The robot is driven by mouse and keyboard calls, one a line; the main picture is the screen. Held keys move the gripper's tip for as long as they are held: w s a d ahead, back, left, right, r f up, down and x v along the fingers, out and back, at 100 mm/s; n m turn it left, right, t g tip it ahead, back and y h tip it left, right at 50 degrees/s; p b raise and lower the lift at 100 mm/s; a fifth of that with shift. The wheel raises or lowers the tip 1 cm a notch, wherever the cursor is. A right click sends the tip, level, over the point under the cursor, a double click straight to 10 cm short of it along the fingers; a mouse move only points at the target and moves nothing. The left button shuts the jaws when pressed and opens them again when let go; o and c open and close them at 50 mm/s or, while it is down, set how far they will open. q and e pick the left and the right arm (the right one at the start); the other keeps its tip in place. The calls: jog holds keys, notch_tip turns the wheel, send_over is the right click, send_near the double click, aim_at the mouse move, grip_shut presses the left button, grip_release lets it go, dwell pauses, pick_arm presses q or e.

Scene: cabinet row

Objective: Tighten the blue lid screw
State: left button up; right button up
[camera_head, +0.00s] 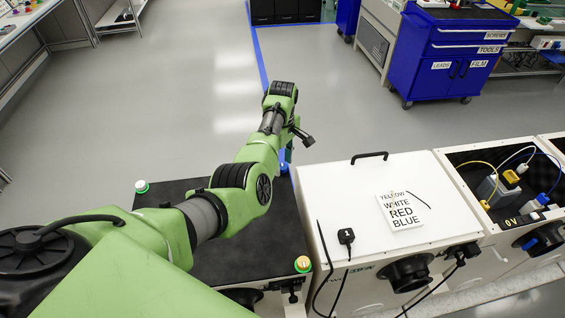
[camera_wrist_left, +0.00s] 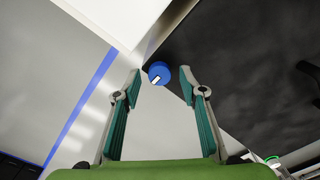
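The blue lid screw (camera_wrist_left: 158,72) has a white mark on top and sits at a corner of the black lid (camera_wrist_left: 235,85). In the head view the blue screw (camera_head: 284,168) shows only partly, at the far right corner of the black lid (camera_head: 250,245), just below my left gripper (camera_head: 289,146). In the left wrist view my left gripper (camera_wrist_left: 161,78) is open. The blue screw lies between its fingertips in the picture, with gaps on both sides; I see no contact. My right gripper is in neither view.
A white cabinet (camera_head: 350,185) with a black handle and a colour-word sign (camera_head: 401,211) stands right of the black lid. An open cabinet with cables (camera_head: 505,185) is farther right.

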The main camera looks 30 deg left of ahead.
pick_arm(q)
jog(key=shift+f, duration=0.4)
